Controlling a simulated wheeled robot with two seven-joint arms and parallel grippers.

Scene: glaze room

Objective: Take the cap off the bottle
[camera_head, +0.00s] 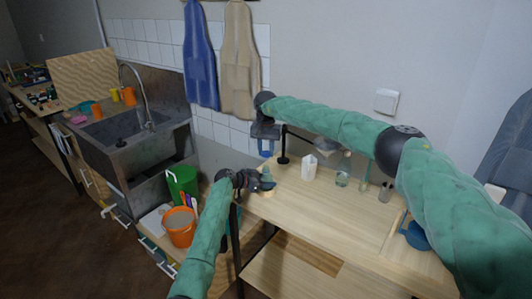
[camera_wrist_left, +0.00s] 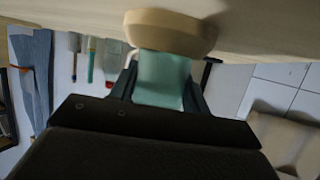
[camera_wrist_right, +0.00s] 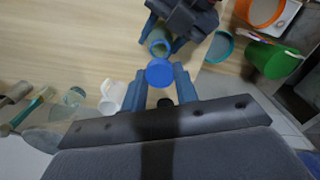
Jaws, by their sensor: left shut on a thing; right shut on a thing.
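My left gripper (camera_head: 264,183) is shut on the teal bottle (camera_head: 267,173) at the table's left end. In the left wrist view the bottle (camera_wrist_left: 163,78) sits between the fingers, with a round beige piece (camera_wrist_left: 170,30) at its base. My right gripper (camera_head: 266,154) is above the bottle, fingers down. In the right wrist view its fingers are shut on the blue cap (camera_wrist_right: 159,72). The bottle's top (camera_wrist_right: 159,42) shows beyond the cap, and the cap looks apart from it.
A white cup (camera_head: 309,168), a glass jar (camera_head: 342,179) and a dark stand (camera_head: 283,158) are right of the grippers. A green bucket (camera_head: 183,185) and an orange bucket (camera_head: 180,227) stand lower left. The table's front middle is clear.

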